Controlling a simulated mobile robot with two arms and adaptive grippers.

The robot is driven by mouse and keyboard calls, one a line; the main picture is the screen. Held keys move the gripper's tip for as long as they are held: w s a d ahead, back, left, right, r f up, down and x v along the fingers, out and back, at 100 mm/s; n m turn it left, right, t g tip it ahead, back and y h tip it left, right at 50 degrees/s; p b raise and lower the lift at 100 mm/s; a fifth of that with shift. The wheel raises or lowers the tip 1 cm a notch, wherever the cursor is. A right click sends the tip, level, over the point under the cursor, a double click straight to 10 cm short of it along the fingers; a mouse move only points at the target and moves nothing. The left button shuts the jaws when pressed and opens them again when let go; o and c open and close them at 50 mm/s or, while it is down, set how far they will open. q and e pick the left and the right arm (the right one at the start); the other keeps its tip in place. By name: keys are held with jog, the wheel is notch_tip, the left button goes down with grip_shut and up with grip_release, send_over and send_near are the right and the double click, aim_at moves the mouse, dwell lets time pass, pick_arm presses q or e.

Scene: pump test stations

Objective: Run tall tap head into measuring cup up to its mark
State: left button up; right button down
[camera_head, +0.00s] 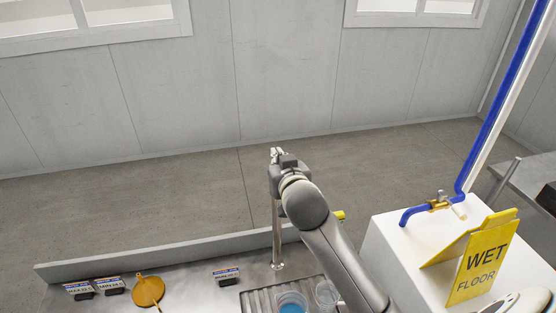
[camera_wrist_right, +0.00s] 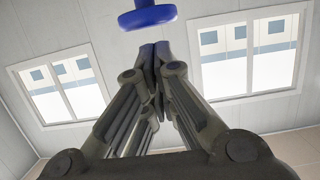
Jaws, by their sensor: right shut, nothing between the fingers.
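The tall tap shows as an upright chrome pipe (camera_head: 278,240) on the steel bench. Its top is hidden behind my right gripper (camera_head: 276,154), which is raised at the pipe's upper end. In the right wrist view, the fingers of my right gripper (camera_wrist_right: 155,50) are shut and empty. A round blue knob (camera_wrist_right: 147,17) is just beyond their tips; I cannot tell whether they touch it. A clear cup (camera_head: 291,300) with blue liquid stands on the ribbed drain grid. Another clear cup (camera_head: 326,292) is beside it, partly hidden by my arm. No fill mark is readable. My left gripper is out of view.
At right, a white block (camera_head: 395,248) carries a yellow wet-floor sign (camera_head: 483,262). A blue pipe (camera_head: 495,110) with a brass valve (camera_head: 438,202) runs above it.

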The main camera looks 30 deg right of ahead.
jog(key=shift+f, duration=0.45)
jog(key=shift+f, duration=0.15)
jog(key=shift+f+b, duration=0.45)
jog(key=shift+f, duration=0.45)
jog(key=shift+s+f, duration=0.1)
jog(key=shift+f, duration=0.05)
dwell(2.7)
